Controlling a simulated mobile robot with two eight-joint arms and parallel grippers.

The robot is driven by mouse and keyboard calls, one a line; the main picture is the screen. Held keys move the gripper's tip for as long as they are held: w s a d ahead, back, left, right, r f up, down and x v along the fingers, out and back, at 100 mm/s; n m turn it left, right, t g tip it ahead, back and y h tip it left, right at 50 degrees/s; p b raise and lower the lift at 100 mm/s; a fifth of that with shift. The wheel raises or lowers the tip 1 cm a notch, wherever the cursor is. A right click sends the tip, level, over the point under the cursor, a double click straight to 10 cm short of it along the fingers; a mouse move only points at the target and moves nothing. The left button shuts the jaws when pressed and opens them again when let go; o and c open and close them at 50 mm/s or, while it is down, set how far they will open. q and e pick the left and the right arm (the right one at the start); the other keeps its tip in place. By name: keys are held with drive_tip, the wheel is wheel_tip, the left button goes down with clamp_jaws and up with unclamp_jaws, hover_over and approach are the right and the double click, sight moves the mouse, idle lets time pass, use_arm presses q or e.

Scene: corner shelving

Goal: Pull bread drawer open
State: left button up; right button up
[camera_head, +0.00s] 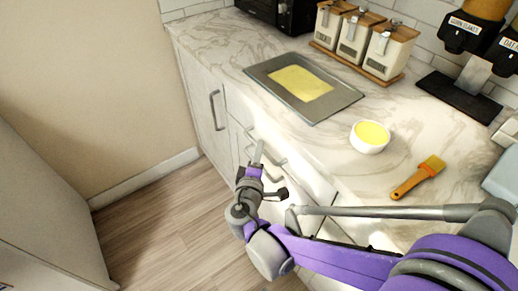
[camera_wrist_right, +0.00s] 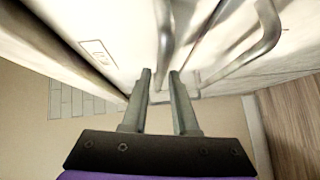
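The white drawer fronts (camera_head: 295,178) with metal bar handles sit under the marble counter in the head view. My right gripper (camera_head: 258,152) is in front of them, close to the drawer handles. In the right wrist view, the two grey fingers of my right gripper (camera_wrist_right: 162,76) are apart with a narrow gap. A curved metal handle (camera_wrist_right: 167,35) lies just beyond the fingertips; whether it passes between them I cannot tell. A small label (camera_wrist_right: 98,55) shows on a white front, too blurred to read. The drawers look shut. My left gripper is not in view.
A second handle (camera_wrist_right: 265,40) is close by. On the counter are a grey tray (camera_head: 336,103) with a yellow sheet, a white bowl (camera_head: 369,148), a brush (camera_head: 410,183) and canisters (camera_head: 388,50). The wooden floor (camera_head: 165,225) in front is clear.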

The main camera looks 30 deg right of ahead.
drive_tip(key=shift+x, duration=0.95)
drive_tip(key=shift+c, duration=0.3)
clamp_jaws()
idle(0.5)
